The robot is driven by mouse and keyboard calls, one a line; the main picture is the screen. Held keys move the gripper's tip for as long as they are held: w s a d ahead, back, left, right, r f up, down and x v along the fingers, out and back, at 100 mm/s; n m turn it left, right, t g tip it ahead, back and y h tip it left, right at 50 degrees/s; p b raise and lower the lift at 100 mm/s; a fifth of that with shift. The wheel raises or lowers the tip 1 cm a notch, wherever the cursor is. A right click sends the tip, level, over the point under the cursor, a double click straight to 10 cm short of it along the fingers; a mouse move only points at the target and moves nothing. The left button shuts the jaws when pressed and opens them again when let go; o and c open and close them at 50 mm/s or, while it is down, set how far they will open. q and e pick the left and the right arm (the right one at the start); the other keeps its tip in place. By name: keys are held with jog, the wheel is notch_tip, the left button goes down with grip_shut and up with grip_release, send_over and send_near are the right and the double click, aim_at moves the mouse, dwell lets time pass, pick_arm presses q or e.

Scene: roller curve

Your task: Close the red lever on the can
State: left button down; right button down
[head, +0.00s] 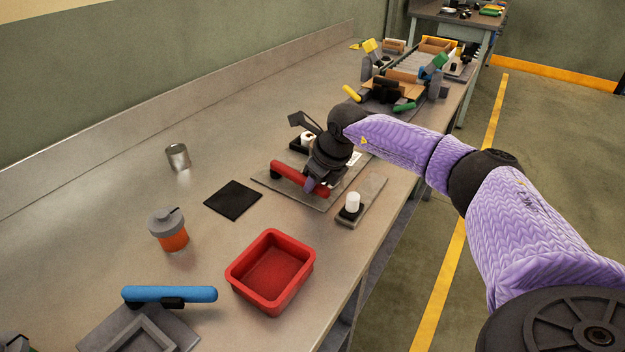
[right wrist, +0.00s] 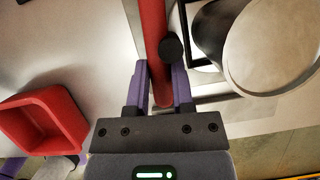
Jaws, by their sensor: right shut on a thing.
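The red lever (head: 292,174) is a long bar with a black end, over a thin grey plate (head: 268,181) on the bench. In the right wrist view the red lever (right wrist: 154,40) runs down between the purple fingers. My right gripper (head: 312,184) is shut on the lever; its fingers (right wrist: 160,88) lie on both sides of it in the right wrist view. A round, flat-topped metal can (right wrist: 272,45) is close to the right of the lever there, apart from the fingers. In the head view my gripper and wrist hide that spot. My left gripper is not seen.
A red tray (head: 238,277), an orange jar with grey lid (head: 170,238), a black square (head: 233,200) and a small tin (head: 178,158) stand left of the plate. A white-capped piece (head: 352,203) is in front. A blue-handled fixture (head: 168,294) is at the near left.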

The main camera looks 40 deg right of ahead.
jog(key=c, duration=0.6)
grip_release()
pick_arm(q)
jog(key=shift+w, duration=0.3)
pick_arm(e)
jog(key=shift+o, duration=0.6)
pick_arm(q)
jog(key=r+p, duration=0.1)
jog(key=p, duration=0.1)
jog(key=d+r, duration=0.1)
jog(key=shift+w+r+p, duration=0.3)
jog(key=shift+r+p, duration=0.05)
jog(key=shift+p, duration=0.05)
pick_arm(e)
jog(key=v, duration=1)
